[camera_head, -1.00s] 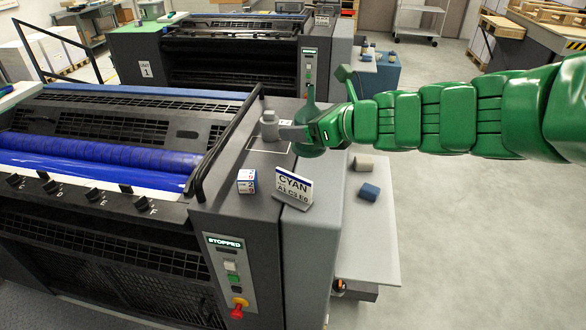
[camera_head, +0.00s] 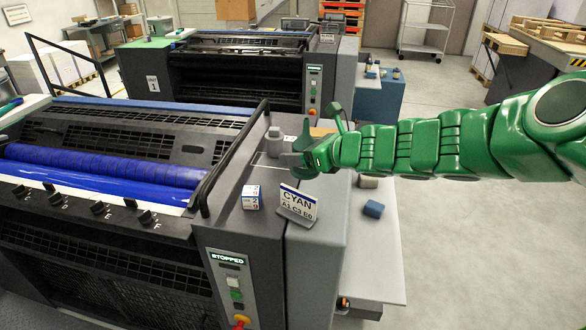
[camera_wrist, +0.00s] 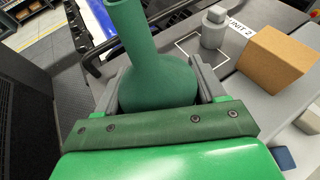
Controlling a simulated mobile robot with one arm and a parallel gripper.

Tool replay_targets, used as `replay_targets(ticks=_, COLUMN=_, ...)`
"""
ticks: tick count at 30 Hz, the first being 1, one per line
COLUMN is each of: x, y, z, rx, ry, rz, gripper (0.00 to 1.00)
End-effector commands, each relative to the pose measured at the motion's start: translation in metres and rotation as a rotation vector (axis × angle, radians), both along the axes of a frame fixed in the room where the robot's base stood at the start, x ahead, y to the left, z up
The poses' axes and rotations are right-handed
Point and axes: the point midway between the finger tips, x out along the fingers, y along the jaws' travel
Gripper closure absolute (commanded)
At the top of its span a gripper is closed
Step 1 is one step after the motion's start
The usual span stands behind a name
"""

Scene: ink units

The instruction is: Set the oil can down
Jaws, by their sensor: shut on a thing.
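The green oil can, with a round body and long spout, is in my gripper; it fills the middle of the wrist view (camera_wrist: 155,75). In the head view my gripper (camera_head: 303,162) is at the right end of the near press, and the can shows only partly there. The grey fingers (camera_wrist: 155,88) are shut on the can's body from both sides. The can is over the press's grey top (camera_head: 262,172); I cannot tell whether its base touches. A white outlined area (camera_wrist: 184,41) is partly visible beyond it.
A grey capped bottle (camera_wrist: 213,28) stands by the outline; it also shows in the head view (camera_head: 274,142). A brown box (camera_wrist: 278,58) stands to its right. A CYAN sign (camera_head: 297,203) and a small printed cube (camera_head: 251,197) stand in front. A bar rail (camera_head: 232,160) runs left.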

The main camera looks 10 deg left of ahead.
Motion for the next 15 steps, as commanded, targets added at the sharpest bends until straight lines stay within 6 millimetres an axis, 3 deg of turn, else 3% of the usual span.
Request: replay_targets(ticks=15, x=0.048, y=0.022, z=-0.045, rx=-0.001, ry=0.003, rz=0.001, gripper=0.84)
